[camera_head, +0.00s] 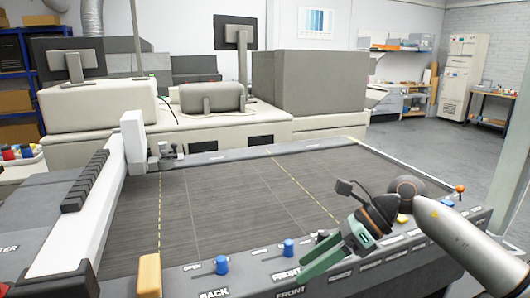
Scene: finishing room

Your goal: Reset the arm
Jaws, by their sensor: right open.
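My right arm (465,240) comes in from the lower right, with a pale link and a dark round joint. Its right gripper (328,256) has green fingers and hangs over the front control strip of the flatbed table, pointing down and to the left. The fingers are apart and nothing shows between them. I cannot tell whether they touch the strip. My left gripper is not in view.
The flatbed table (215,205) has a bare dark bed. A white gantry (95,220) crosses its left side. Blue knobs (289,247) and an orange-topped lever (460,189) stand up from the front strip. Machines with monitors stand behind; open floor (450,150) lies at right.

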